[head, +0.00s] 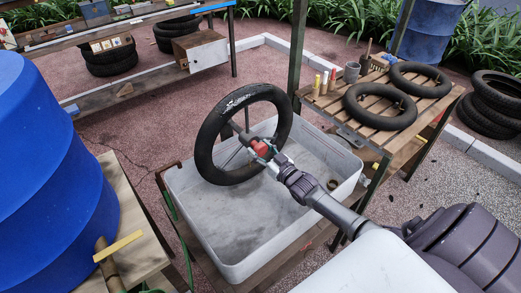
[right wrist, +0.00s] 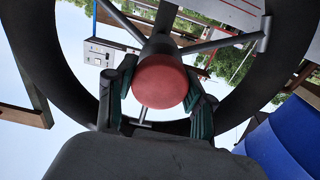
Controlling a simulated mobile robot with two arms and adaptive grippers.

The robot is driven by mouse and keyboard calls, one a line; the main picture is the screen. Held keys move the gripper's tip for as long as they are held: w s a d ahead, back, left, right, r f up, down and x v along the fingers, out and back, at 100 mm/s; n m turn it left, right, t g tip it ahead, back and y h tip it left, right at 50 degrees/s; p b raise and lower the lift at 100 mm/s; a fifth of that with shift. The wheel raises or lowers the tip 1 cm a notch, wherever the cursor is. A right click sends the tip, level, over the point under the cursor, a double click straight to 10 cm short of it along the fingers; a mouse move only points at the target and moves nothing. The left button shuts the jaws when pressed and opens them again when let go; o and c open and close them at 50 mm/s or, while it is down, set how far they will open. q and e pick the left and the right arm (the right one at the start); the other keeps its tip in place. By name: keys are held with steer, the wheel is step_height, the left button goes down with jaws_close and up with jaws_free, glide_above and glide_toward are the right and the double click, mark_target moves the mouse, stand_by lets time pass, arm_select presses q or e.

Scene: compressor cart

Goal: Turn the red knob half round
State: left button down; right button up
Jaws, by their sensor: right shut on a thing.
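The red knob (head: 259,148) sits at the hub of a black tyre (head: 208,135) that stands upright over a pale grey tub (head: 230,262). In the right wrist view the knob (right wrist: 160,81) shows as a round red face in front of a dark hub with spokes. My right gripper (head: 266,152) reaches in from the lower right and is shut on the knob, with one finger on each side of it. The fingers hide part of the knob in the head view. My left gripper is not in view.
A slatted wooden table (head: 398,138) at the right holds two black tubes, cans and tools. A bench (head: 130,25) and stacked tyres stand behind.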

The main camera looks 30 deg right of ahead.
steer(key=shift+f, duration=0.1)
steer(key=o, duration=1.2)
steer(key=shift+s, duration=0.25)
steer(key=s, duration=0.7)
steer(key=shift+d, duration=0.3)
